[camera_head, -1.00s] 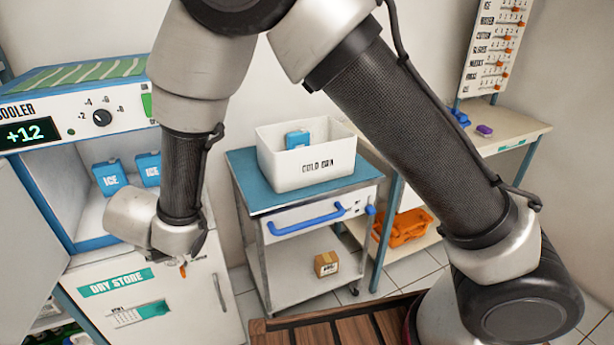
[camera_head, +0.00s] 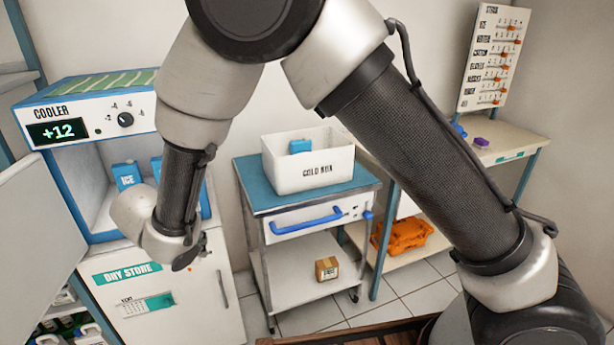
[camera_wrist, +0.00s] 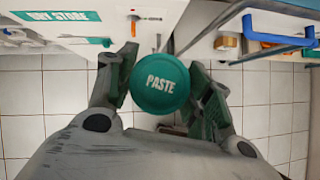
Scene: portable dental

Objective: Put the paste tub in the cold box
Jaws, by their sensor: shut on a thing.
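The paste tub shows in the wrist view as a round green lid (camera_wrist: 161,88) marked PASTE. My gripper (camera_wrist: 164,62) is shut on the tub, with a finger on each side of it. In the head view my gripper (camera_head: 188,256) hangs in front of the dry store cabinet, and the tub is hard to make out there. The cold box (camera_head: 315,175) is an open white bin on top of the trolley, to the right of my gripper. A blue block (camera_head: 300,146) stands inside it.
The blue-topped trolley (camera_head: 262,198) has a blue handle (camera_head: 305,222) and a small carton (camera_head: 327,268) on its lower shelf. The cooler (camera_head: 85,125) stands open at left with blue ice packs (camera_head: 126,174) inside. An orange case (camera_head: 403,235) lies under the right bench.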

